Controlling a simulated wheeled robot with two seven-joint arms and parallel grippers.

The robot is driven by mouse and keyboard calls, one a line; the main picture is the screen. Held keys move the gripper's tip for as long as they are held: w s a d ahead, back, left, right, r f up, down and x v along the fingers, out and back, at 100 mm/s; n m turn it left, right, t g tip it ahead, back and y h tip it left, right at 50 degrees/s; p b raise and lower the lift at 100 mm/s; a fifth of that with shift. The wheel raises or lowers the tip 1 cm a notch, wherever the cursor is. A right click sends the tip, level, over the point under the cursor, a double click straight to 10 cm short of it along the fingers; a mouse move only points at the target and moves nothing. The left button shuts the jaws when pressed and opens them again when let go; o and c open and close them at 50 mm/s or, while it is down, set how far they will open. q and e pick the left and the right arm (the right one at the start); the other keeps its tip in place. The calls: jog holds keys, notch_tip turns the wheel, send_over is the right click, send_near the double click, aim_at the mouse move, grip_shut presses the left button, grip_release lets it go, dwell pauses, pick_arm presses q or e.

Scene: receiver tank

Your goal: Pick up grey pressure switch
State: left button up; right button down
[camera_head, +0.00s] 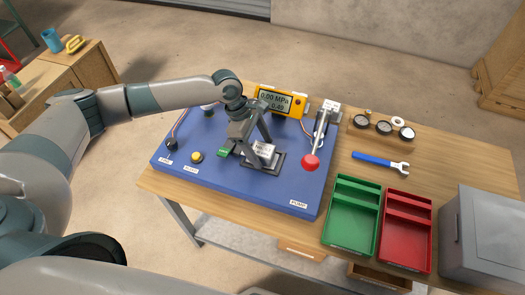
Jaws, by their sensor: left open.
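The grey pressure switch (262,153) is a small light box with a printed label. It sits in a dark square frame on the blue panel (255,190), in the middle of the head view. My left gripper (247,143) reaches in from the left above the panel, with its fingers pointing down, apart, around or just behind the switch. I cannot tell whether the fingers touch it. The gripper hides part of the switch's far left side. My right gripper is not in view.
A yellow pressure display (281,101) stands behind the gripper. A lever with a red knob (311,162) rises to the right. A blue-handled wrench (381,164), a green tray (352,215), a red tray (406,230) and a grey box (485,240) are on the wooden table.

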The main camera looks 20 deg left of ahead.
pick_arm(q)
jog(key=shift+d+f, duration=0.25)
jog(key=shift+f, duration=0.45)
jog(key=c, duration=1.5)
